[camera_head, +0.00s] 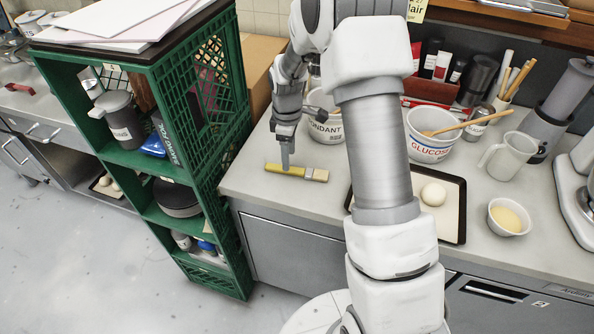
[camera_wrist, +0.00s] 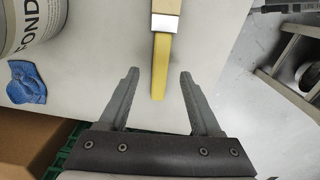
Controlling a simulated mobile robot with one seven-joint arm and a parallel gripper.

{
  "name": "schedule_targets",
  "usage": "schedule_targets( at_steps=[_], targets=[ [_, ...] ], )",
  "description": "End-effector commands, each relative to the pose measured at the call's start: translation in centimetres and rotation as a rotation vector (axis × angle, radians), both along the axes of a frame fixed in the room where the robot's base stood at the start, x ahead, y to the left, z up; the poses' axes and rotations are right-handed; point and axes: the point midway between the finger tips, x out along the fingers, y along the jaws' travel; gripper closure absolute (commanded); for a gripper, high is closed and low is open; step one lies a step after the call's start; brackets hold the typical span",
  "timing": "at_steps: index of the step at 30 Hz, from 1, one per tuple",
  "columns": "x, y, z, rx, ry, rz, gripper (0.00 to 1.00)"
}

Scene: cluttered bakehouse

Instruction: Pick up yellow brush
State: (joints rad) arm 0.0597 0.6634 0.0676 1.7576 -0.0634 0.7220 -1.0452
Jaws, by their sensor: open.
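The yellow brush (camera_head: 285,170) lies flat on the grey counter near its left end, with its pale bristle end to the right. In the wrist view its yellow handle (camera_wrist: 161,68) points down the picture, with a metal band and the bristle end at the top. My gripper (camera_head: 286,166) is over the handle in the head view. In the wrist view my gripper (camera_wrist: 158,72) is open, with one finger on each side of the handle's end and gaps on both sides. I cannot tell the exact height of the fingers above the counter.
A fondant tub (camera_head: 325,130) stands just behind the brush, with a blue cloth (camera_wrist: 27,82) beside it. A tray (camera_head: 462,214) with a dough ball is to the right. A green crate shelf (camera_head: 208,190) stands left of the counter. The counter in front of the brush is clear.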

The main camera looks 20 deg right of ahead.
Motion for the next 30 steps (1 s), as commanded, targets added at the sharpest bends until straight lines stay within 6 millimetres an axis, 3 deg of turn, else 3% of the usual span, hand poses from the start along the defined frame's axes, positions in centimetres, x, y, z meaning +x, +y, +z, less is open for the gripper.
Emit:
schedule_targets(
  at_steps=[7,16,27,30],
  targets=[
    [0.0,0.3,-3.5,0.001,0.003,-0.001,0.35],
    [0.0,0.2,-4.1,0.0,0.001,0.0,0.35],
    [0.0,0.2,-4.1,0.0,0.001,0.0,1.0],
    [0.0,0.2,-4.0,0.0,0.001,0.0,1.0]
  ],
)
